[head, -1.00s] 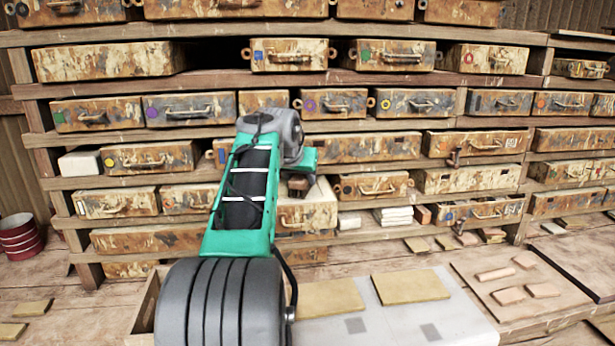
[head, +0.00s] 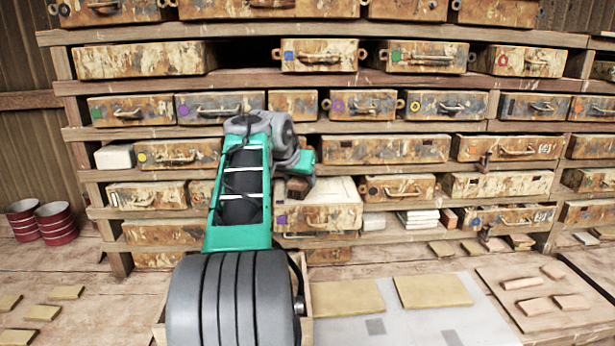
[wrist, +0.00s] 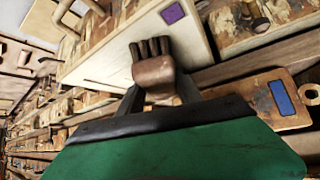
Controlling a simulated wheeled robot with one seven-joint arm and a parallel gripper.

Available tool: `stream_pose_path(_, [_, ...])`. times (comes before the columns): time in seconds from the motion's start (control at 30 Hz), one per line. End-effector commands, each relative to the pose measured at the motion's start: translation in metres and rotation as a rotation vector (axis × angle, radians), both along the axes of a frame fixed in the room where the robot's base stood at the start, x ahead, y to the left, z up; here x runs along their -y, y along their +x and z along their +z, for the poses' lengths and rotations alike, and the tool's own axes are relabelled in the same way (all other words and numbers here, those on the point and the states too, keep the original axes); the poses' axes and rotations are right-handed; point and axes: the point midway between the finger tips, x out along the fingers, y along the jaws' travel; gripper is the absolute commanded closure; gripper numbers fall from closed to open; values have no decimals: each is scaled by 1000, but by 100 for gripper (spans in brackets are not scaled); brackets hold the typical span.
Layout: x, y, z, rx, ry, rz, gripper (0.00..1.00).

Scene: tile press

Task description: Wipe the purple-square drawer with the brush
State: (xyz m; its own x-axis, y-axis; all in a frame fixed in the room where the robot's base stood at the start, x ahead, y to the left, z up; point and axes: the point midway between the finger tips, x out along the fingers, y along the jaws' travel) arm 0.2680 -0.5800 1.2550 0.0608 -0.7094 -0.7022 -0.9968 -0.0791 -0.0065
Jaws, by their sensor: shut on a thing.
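The purple-square drawer (head: 335,214) juts out of the shelf, with a pale top and a rusty, stained front. Its purple square (head: 281,220) is at the front's left end. In the wrist view the purple square (wrist: 173,13) is at the top, on a pale face. My gripper (wrist: 157,92) is shut on the brush (wrist: 153,73), a brown block with dark bristles. In the wrist view the bristles overlap the drawer's pale face; I cannot tell whether they touch. In the head view my gripper (head: 300,186) is by the drawer's left end, and my arm hides part there.
Other rusty drawers with handles and coloured marks fill the shelf, including a yellow-circle one (head: 180,153). A drawer with a blue mark (wrist: 281,97) shows in the wrist view. Tiles (head: 348,298) lie on a grey slab in front. Red tins (head: 56,222) stand at the left.

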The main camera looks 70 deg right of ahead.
Motion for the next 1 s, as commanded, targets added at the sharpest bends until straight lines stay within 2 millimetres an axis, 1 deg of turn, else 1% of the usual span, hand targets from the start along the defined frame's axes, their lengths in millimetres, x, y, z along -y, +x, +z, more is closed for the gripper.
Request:
stream_pose_path(0.1, [-6,12,0,-2,4,4,100])
stream_pose_path(0.23, [-11,22,0,-2,3,3,100])
stream_pose_path(0.47, [-12,23,-1,-1,2,1,100])
stream_pose_path(0.57, [-12,23,2,-1,1,1,100])
stream_pose_path(0.67, [-12,23,12,0,0,0,100])
stream_pose_path(1.0, [-11,23,62,7,-15,1,100])
